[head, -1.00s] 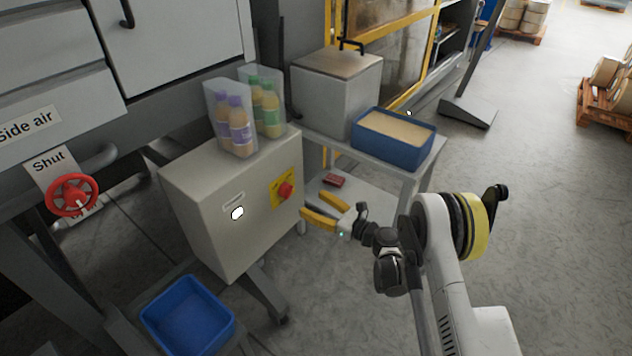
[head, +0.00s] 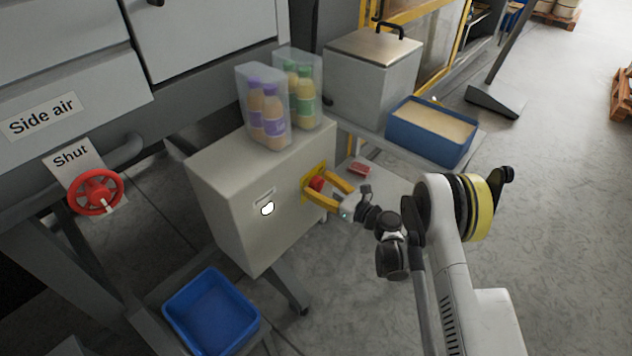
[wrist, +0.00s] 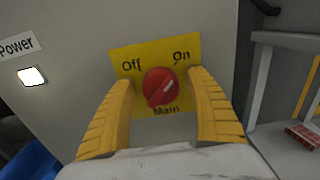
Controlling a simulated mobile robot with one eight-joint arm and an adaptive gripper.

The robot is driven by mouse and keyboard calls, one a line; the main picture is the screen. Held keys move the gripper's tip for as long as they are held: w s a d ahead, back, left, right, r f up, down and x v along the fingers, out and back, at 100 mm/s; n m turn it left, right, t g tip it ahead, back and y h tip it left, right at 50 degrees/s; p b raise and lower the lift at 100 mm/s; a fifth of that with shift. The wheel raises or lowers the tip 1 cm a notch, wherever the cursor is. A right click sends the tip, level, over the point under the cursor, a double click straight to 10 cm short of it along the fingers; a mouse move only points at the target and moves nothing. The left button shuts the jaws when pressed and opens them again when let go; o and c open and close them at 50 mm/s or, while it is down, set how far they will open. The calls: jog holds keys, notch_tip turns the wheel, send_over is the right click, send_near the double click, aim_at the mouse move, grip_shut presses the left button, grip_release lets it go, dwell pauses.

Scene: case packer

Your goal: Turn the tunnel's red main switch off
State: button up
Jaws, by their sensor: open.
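The red main switch (wrist: 161,87) is a round knob on a yellow plate (wrist: 122,57) marked Off at upper left, On at upper right and Main below. A pale line on the knob slants up to the right, toward On. The plate is on the front of a grey cabinet (head: 225,205). My gripper (wrist: 163,88) is open, its yellow fingers on either side of the knob in the wrist view; I cannot tell whether they touch it. In the head view the switch (head: 316,184) shows between the fingers of my gripper (head: 318,187).
A lit white lamp (wrist: 32,76) under a Power label is left of the switch. Bottles in clear packs (head: 263,110) stand on the cabinet. A blue bin (head: 212,310) sits below. A shelf with a blue tray (head: 430,138) is to the right. A red handwheel (head: 96,191) is at left.

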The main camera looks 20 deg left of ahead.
jog(key=shift+d, duration=0.1)
jog(key=c, duration=1.2)
jog(key=n, duration=0.4)
jog(key=shift+s, duration=0.15)
jog(key=n, duration=0.9)
jog(key=shift+s+f, duration=0.1)
jog(key=shift+f+n, duration=0.1)
jog(key=shift+n, duration=2.3)
jog(key=o, duration=1.2)
jog(key=shift+a, duration=0.2)
